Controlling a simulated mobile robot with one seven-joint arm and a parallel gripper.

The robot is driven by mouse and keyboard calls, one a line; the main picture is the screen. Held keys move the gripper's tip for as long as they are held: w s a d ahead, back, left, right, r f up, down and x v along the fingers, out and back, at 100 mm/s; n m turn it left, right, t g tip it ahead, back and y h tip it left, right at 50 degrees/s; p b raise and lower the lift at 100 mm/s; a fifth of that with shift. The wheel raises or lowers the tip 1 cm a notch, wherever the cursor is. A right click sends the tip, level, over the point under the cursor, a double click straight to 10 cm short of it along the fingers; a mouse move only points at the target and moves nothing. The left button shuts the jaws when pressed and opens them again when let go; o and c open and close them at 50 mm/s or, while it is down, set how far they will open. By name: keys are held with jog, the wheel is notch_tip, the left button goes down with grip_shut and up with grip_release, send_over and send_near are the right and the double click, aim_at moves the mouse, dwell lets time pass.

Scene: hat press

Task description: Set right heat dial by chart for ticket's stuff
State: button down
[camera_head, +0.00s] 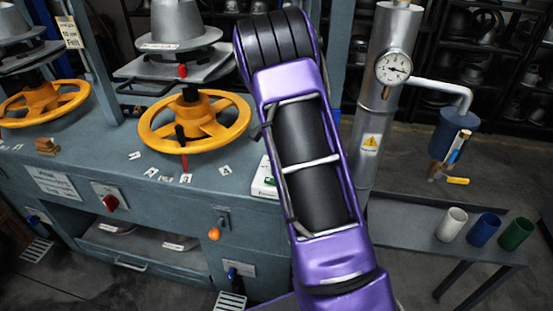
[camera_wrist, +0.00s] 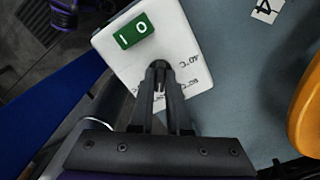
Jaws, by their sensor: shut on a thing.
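A white control box (camera_wrist: 112,58) with a green rocker switch (camera_wrist: 133,30) fills the upper middle of the wrist view. A small dark dial (camera_wrist: 160,66) on its face has printed temperature marks around it, including what looks like 40°C; others are partly covered. My gripper (camera_wrist: 161,84) is shut on this dial, and its fingers hide most of it and its pointer. In the head view only the left edge of the box (camera_head: 263,180) shows beside my purple arm, which hides the gripper. A paper ticket (camera_head: 70,32) hangs at the left press; its writing seems to end in "Felt".
A steam pipe with gauge (camera_head: 393,68) and a low table with cups (camera_head: 484,229) are right.

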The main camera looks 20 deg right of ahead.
jog(key=shift+m, duration=0.4)
jog(key=c, duration=0.9)
grip_release()
notch_tip(320, 180, up, 18)
jog(key=shift+f+p, duration=0.25)
jog(key=shift+p, duration=0.35)
